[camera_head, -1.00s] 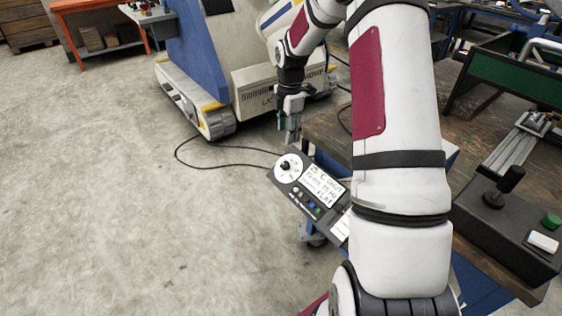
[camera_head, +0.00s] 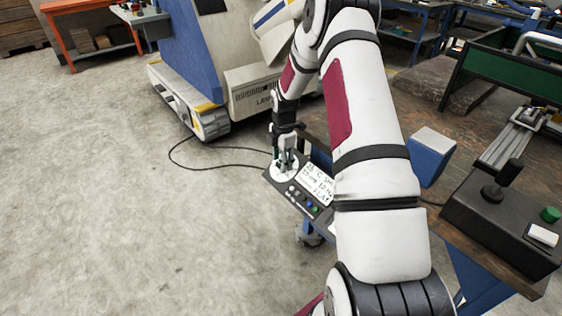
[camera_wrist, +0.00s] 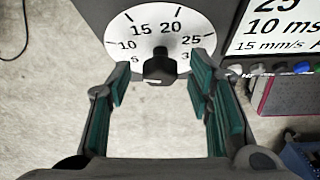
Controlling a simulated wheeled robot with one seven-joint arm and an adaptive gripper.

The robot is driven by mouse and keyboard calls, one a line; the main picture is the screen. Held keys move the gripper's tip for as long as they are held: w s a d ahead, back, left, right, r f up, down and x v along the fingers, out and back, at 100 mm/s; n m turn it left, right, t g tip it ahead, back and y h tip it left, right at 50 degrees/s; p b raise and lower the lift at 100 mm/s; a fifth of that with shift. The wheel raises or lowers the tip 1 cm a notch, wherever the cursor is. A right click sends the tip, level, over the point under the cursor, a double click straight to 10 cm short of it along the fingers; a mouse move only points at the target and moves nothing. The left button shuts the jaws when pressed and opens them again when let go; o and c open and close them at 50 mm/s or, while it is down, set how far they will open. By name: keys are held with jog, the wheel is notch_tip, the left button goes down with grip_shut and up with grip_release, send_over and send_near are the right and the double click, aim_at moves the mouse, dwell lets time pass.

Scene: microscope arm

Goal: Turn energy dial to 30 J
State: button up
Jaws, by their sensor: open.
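The energy dial is a white disc (camera_wrist: 127,52) with numbers from 5 to 30 and a black knob (camera_wrist: 159,68) at its centre. In the wrist view the knob's pointer seems to lie between 15 and 20, though this is hard to tell. The "30" is partly hidden by a finger. My gripper (camera_wrist: 163,88) is open, its green-padded fingers on either side of the knob with a gap to each. In the head view my gripper (camera_head: 285,161) is over the dial (camera_head: 283,174) and hides the knob.
The dark control panel (camera_head: 291,205) carries a screen (camera_head: 316,182) and coloured buttons right of the dial. A blue box with a white top (camera_head: 430,150) and a black joystick box (camera_head: 495,215) stand on the workbench (camera_head: 440,110). Open floor lies left.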

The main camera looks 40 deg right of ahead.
jog(key=shift+f, duration=0.25)
grip_shut()
